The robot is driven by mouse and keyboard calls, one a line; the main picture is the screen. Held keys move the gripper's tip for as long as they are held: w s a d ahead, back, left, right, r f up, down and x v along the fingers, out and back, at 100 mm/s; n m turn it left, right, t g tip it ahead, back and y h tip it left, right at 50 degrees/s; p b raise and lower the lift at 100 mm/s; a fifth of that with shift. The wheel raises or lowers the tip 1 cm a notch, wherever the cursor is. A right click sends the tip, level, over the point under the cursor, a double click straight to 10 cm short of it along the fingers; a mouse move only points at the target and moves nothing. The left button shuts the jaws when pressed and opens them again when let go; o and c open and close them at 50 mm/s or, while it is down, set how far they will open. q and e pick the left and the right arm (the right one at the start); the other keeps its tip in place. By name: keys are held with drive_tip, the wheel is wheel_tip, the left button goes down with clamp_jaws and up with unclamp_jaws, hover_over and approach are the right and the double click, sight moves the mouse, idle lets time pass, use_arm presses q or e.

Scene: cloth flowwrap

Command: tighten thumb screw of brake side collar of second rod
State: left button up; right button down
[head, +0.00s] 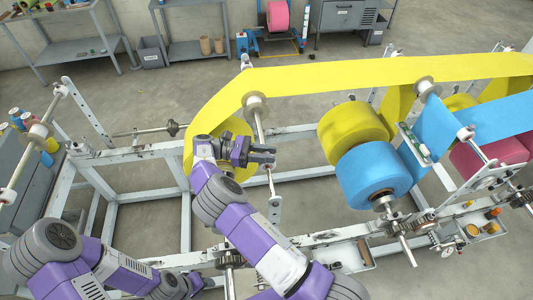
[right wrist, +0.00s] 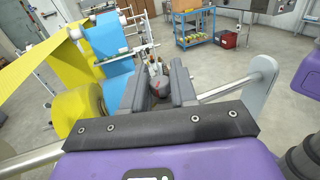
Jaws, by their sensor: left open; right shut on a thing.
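My right gripper (head: 264,157) is at the second rod (head: 270,183), in the middle of the head view. In the right wrist view, it is shut on a dark rounded thumb screw (right wrist: 160,88) with a red mark. The rod (right wrist: 222,91) runs crosswise past the fingers. The collar under the screw is mostly hidden by the fingers, so its contact with the rod cannot be seen. My left gripper (head: 192,285) is low at the bottom edge of the head view, away from the rod. It is open, though its fingertips are hard to make out.
A yellow web (head: 330,76) passes over a roller (head: 255,104) just beyond my right gripper. A yellow roll (head: 350,132) and a blue roll (head: 373,172) sit to the right. The white machine frame (head: 130,154) lies around and below. Another rod (head: 28,148) is at far left.

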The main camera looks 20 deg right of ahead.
sight(266, 153)
drive_tip(key=shift+r+m+g+y, duration=0.1)
drive_tip(key=shift+m+g+y, duration=0.3)
drive_tip(key=shift+m+g, duration=0.15)
drive_tip(key=c, duration=1)
unclamp_jaws()
drive_tip(key=shift+c, duration=0.2)
wheel_tip(266, 153, up, 10)
drive_tip(key=shift+p, duration=0.35)
